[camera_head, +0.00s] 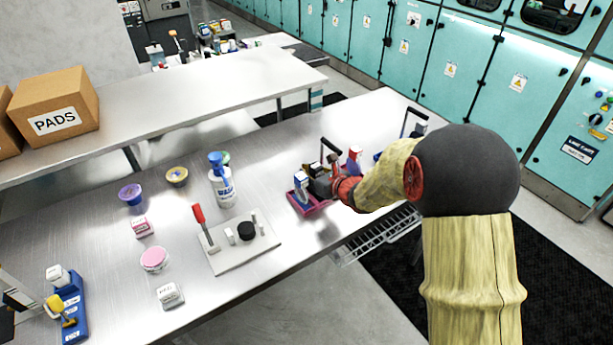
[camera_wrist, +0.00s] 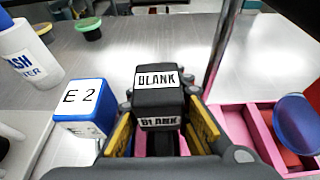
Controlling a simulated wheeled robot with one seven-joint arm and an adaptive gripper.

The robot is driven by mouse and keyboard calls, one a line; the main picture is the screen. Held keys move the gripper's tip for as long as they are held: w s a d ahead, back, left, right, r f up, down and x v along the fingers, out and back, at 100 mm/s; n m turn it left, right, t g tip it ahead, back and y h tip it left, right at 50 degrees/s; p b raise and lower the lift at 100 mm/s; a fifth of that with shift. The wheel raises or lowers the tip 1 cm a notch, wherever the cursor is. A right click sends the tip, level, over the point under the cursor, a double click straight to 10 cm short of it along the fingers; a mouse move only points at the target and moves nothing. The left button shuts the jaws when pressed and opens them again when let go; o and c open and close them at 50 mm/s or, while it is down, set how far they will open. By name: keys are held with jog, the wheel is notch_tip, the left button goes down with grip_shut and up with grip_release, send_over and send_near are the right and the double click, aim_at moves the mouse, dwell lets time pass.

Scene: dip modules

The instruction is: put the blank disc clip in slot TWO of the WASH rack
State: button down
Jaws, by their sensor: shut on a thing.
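A black block labelled BLANK, the blank disc clip (camera_wrist: 157,88), sits between the yellow-padded fingers of my gripper (camera_wrist: 160,135) in the wrist view. In the head view my gripper (camera_head: 322,184) is at the pink tray (camera_head: 305,211). Pink walls (camera_wrist: 262,130) show below and right of the clip; whether it touches the tray is hidden. A blue rack (camera_head: 75,328) stands at the lower left of the head view; its labels are too small to read. I cannot tell which rack is WASH.
A blue and white E 2 block (camera_wrist: 86,105) is left of my gripper, and a blue round piece (camera_wrist: 297,122) lies right. A white bottle (camera_head: 224,185), a plate with a red lever (camera_head: 240,250) and several small tubs stand on the table. Bare tabletop lies between them.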

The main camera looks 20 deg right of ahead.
jog(key=shift+f, duration=0.3)
jog(key=shift+f, duration=0.2)
jog(key=c, duration=1.6)
grip_release()
jog(key=shift+c, duration=0.2)
